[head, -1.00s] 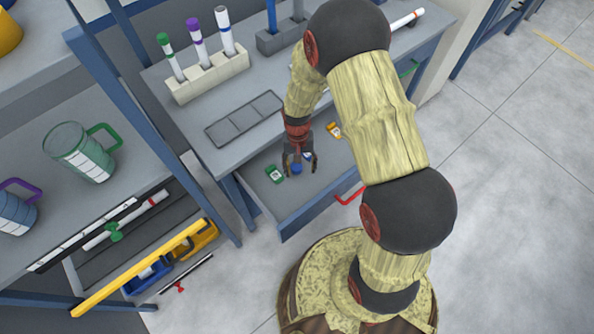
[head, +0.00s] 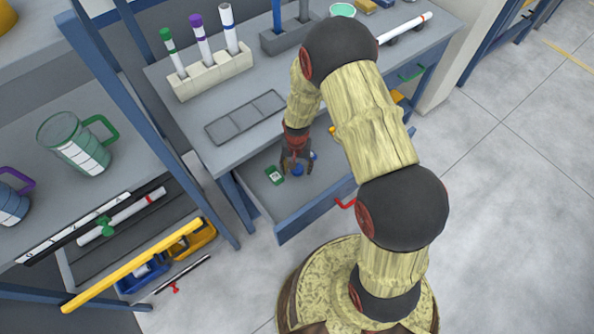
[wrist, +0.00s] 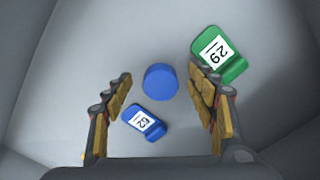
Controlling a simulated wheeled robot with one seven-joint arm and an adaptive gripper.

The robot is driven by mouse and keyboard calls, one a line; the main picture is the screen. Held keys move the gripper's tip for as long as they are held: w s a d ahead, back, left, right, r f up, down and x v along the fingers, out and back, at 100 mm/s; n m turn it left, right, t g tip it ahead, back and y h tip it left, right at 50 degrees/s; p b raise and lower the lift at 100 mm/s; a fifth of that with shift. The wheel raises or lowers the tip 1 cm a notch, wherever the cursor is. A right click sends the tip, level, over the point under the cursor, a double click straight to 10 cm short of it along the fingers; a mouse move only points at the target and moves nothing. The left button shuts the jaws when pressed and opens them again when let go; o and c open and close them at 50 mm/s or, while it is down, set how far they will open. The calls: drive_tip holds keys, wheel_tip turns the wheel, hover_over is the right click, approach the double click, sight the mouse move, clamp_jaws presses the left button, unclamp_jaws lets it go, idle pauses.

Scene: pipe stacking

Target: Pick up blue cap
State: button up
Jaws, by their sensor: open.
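The blue cap (wrist: 161,82) is a small round blue piece on the floor of the open drawer (head: 322,197). In the head view the blue cap (head: 298,170) shows just below my gripper (head: 297,164). In the wrist view my gripper (wrist: 162,100) is open, with one finger on each side. The cap lies between the fingers, near their tips and apart from both. I cannot tell the exact height of the fingertips above the drawer floor.
A green labelled tag (wrist: 219,56) lies right of the cap, close to the right finger. A blue labelled tag (wrist: 146,122) lies between the fingers, nearer the palm. The drawer walls surround them. A grey tray (head: 245,117) and a tube rack (head: 210,77) stand on the bench above.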

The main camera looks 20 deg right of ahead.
drive_tip(key=shift+f, duration=0.3)
drive_tip(key=shift+r, duration=0.1)
drive_tip(key=shift+c, duration=1.2)
drive_tip(key=c, duration=0.7)
drive_tip(key=shift+w, duration=0.1)
